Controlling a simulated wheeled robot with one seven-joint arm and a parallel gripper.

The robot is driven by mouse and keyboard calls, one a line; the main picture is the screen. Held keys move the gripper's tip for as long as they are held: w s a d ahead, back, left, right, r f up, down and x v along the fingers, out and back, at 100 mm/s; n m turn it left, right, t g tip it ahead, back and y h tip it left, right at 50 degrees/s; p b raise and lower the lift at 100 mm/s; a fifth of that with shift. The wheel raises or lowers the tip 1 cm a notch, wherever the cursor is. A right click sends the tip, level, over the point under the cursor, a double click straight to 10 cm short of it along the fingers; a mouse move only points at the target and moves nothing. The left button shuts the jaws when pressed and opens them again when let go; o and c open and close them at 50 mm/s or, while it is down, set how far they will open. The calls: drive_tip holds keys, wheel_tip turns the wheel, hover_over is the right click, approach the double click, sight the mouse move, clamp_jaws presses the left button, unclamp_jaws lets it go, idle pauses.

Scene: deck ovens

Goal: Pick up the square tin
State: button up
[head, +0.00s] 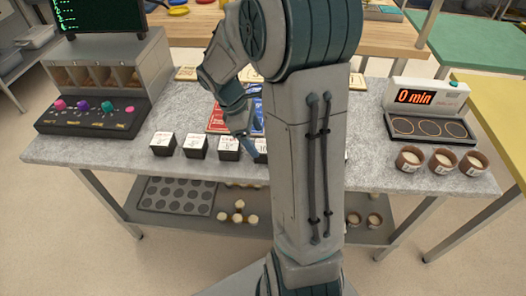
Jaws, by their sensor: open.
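My gripper (238,122) points down over the middle of the grey worktop (375,170), just behind a row of small black square blocks. Its jaws are open, and I see nothing held in them. My own arm hides part of the gripper and the worktop behind it. The row holds a left block (162,144), a second block (196,146), a third block (229,148) and a partly hidden one (260,149). Each has a pale marked label. I cannot tell whether any of them is the square tin, and no other thing is clearly one.
A red card (216,119) and a blue card (256,116) lie behind the blocks. A knobbed console (92,115) stands left. A timer unit (428,107) reading "0 min" and brown cups (442,161) stand right. A muffin tray (177,196) lies on the lower shelf.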

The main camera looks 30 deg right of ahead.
drive_tip(key=shift+d+x, duration=0.2)
drive_tip(key=shift+x, duration=2.6)
drive_tip(key=shift+s+r, duration=0.15)
drive_tip(key=shift+s, duration=0.05)
drive_tip(key=shift+c, duration=0.3)
drive_tip(key=c, duration=1.1)
drive_tip(key=shift+r, duration=0.1)
